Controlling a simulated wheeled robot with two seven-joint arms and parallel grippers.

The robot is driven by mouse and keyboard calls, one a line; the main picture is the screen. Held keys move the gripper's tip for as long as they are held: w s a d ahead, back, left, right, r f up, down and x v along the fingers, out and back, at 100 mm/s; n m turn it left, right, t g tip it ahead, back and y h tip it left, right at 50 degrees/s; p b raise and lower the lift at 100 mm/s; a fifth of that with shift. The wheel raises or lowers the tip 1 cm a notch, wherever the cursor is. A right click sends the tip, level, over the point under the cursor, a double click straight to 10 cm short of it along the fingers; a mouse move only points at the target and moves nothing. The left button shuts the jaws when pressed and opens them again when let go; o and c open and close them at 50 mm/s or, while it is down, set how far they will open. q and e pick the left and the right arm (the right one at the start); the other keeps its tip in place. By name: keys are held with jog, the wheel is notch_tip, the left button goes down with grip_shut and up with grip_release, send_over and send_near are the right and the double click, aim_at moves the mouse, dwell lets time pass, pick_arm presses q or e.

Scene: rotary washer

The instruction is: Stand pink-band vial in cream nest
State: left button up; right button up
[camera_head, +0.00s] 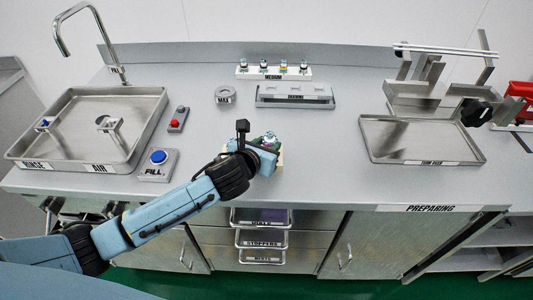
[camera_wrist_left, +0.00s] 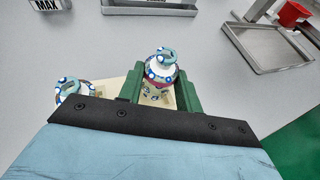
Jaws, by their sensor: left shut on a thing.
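My left gripper (camera_head: 266,146) is over the counter near its front edge. In the left wrist view, its green fingers (camera_wrist_left: 158,82) are shut on a vial (camera_wrist_left: 160,66) with a blue-dotted white top and a pinkish-purple band below. The vial looks roughly upright. A cream nest (camera_wrist_left: 104,88) lies under and beside the fingers; a bit of it shows in the head view (camera_head: 280,159). A second blue-dotted vial (camera_wrist_left: 70,90) stands at the nest's left part. The held vial's base is hidden, so I cannot tell whether it is seated. My right gripper is not in view.
Behind are a ring marked MAX (camera_head: 225,96), a grey rack (camera_head: 294,97) and a white MEDIUM rack (camera_head: 273,73) with several vials. A sink tray (camera_head: 30,158) and blue FILL button (camera_head: 158,157) are left; a metal tray (camera_head: 420,155) is right.

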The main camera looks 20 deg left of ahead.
pick_arm(q)
jog(key=shift+f, duration=1.25)
jog(key=shift+f+b, duration=0.15)
jog(key=shift+b, duration=0.15)
jog(key=o, duration=1)
jog(key=shift+s+r, duration=0.25)
jog(key=p+v, duration=0.2)
jog(key=v, duration=0.9)
jog(key=shift+s+a+r, duration=0.1)
jog(key=shift+s+r, duration=0.05)
jog(key=shift+s, duration=0.1)
